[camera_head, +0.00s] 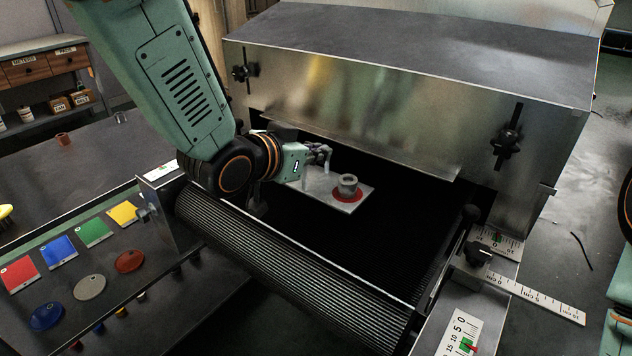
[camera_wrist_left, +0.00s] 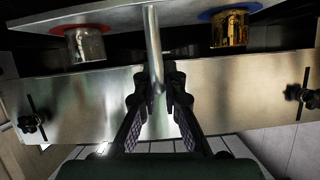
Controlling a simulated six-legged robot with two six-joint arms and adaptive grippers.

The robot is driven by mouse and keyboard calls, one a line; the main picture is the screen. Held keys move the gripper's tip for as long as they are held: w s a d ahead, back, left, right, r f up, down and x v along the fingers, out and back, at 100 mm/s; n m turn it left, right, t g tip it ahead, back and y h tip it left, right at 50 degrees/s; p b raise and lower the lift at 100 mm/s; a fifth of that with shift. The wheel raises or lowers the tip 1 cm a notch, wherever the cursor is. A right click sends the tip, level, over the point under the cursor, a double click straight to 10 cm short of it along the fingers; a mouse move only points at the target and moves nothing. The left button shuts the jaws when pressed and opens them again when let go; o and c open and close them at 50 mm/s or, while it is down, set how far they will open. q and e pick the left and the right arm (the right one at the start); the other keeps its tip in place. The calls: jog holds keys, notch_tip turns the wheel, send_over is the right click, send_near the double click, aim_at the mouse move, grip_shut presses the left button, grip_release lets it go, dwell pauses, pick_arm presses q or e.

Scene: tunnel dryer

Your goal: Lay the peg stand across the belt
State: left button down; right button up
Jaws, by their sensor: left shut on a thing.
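The peg stand (camera_head: 318,190) is a flat pale metal plate with an upright post. In the head view it is over the black belt (camera_head: 378,238), in front of the dryer mouth; I cannot tell whether it touches the belt. A grey metal ring (camera_head: 347,184) stands on its red disc. The left wrist view shows the post (camera_wrist_left: 152,45), a silver cylinder (camera_wrist_left: 86,45) at the red disc and a brass cylinder (camera_wrist_left: 229,29) at the blue disc. My left gripper (camera_head: 322,153) is shut on the post. The blue end is hidden behind my arm in the head view.
The dryer hood (camera_head: 400,90) overhangs the belt behind the stand. A ribbed roller (camera_head: 290,265) lies at the belt's front end. Side rails and a scale (camera_head: 535,298) flank the belt at right. Coloured cards and discs (camera_head: 89,287) lie on the left table.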

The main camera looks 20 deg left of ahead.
aim_at(306, 174)
pick_arm(q)
jog(key=shift+w+f, duration=0.15)
jog(key=shift+f, duration=0.05)
jog(key=f, duration=0.1)
jog(key=f+b, duration=0.1)
jog(key=f, duration=0.1)
jog(key=shift+s+f+b, duration=0.15)
jog(key=shift+s+b, duration=0.1)
jog(key=shift+b, duration=0.15)
jog(key=shift+w+f, duration=0.15)
jog(key=shift+w, duration=0.1)
jog(key=shift+s, duration=0.3)
jog(key=c, duration=1.5)
grip_release()
jog(key=shift+w+f, duration=0.15)
jog(key=shift+f, duration=0.05)
jog(key=shift+c, duration=0.2)
jog(key=shift+o, duration=0.4)
jog(key=shift+r, duration=0.1)
